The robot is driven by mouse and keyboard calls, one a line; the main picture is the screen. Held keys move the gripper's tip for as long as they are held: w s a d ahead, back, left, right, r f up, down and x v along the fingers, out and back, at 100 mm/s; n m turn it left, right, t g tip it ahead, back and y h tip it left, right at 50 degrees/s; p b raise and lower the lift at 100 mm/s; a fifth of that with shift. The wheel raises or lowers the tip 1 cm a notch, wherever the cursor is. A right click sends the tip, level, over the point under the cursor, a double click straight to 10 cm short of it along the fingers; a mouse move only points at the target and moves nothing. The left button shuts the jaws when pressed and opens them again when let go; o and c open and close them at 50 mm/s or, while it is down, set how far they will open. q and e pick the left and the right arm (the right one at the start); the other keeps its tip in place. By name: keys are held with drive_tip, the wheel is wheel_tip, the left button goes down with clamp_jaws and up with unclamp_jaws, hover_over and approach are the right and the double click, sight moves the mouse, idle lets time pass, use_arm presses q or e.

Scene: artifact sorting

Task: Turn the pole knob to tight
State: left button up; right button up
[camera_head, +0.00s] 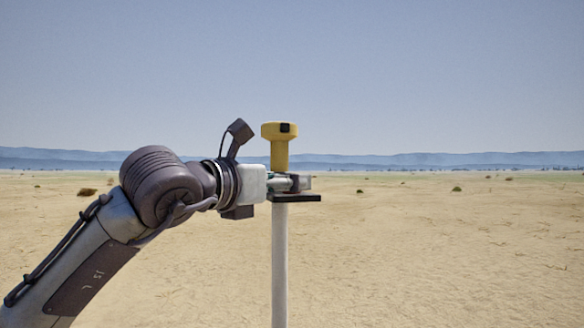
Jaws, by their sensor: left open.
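A thin white pole (279,265) stands upright in the middle of the head view. A yellow device (279,143) with a dark square on its head sits above the pole's top. My left gripper (300,184) reaches in from the left at the height of the pole's top, just below the yellow device. It is open, with its fingers around or beside the pole's top; I cannot tell which, nor whether they touch. The pole knob cannot be made out clearly; the gripper covers much of that area. My right gripper is not in view.
Open, flat sandy ground (440,250) with small scattered tufts surrounds the pole. Low bluish hills (450,160) lie far off. The space to the right of the pole is free, with no obstacle nearby.

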use_arm(q)
drive_tip(key=shift+p+x, duration=0.35)
drive_tip(key=shift+x, duration=0.8)
clamp_jaws()
